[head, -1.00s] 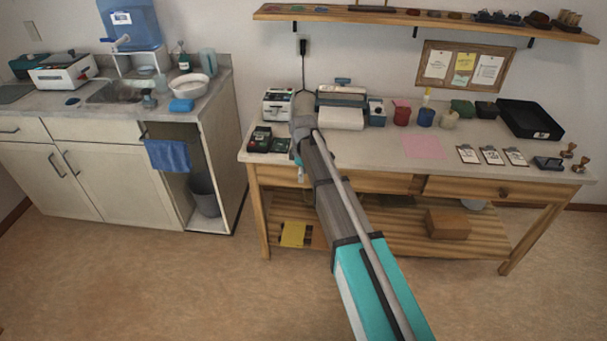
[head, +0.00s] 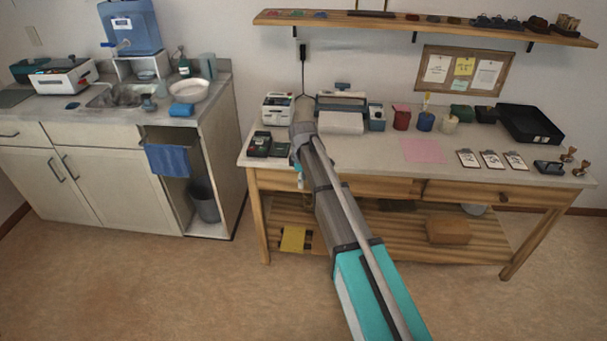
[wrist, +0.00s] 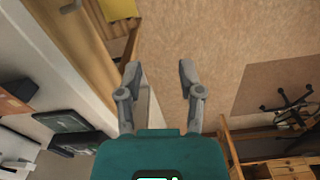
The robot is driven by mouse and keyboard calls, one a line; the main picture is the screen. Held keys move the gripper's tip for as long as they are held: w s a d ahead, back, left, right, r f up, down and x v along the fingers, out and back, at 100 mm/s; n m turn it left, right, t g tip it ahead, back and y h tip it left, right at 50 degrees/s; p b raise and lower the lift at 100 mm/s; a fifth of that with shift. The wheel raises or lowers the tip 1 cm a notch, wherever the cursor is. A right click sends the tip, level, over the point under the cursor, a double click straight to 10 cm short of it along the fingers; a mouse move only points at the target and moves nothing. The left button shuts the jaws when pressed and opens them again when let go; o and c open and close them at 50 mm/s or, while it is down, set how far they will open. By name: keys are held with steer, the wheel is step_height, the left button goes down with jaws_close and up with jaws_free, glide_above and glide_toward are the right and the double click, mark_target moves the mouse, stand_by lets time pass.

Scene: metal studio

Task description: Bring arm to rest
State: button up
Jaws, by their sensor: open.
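My gripper (wrist: 160,76) shows in the wrist view with its two grey fingers apart and nothing between them. Bare floor and a strip of the workbench's side lie beyond the fingertips. In the head view my arm reaches from the bottom right up to the left part of the workbench (head: 365,165). The gripper itself is mostly hidden behind the arm there, near the bench's front left edge.
Dark green-topped boxes (head: 259,144), a white device (head: 278,109) and a roller press (head: 341,115) stand close to my arm's end. A sink counter (head: 75,115) stands to the left. The floor (head: 170,285) in front is clear.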

steer(key=s+d+r+m+p, duration=0.4)
steer(key=s+d+m, duration=0.4)
steer(key=s+d, duration=0.3)
steer(key=s+d+r+m+p, duration=0.4)
steer(key=s+d+m, duration=0.3)
steer(key=s+d, duration=0.5)
steer(key=s, duration=0.3)
steer(key=shift+r+m+p, duration=0.4)
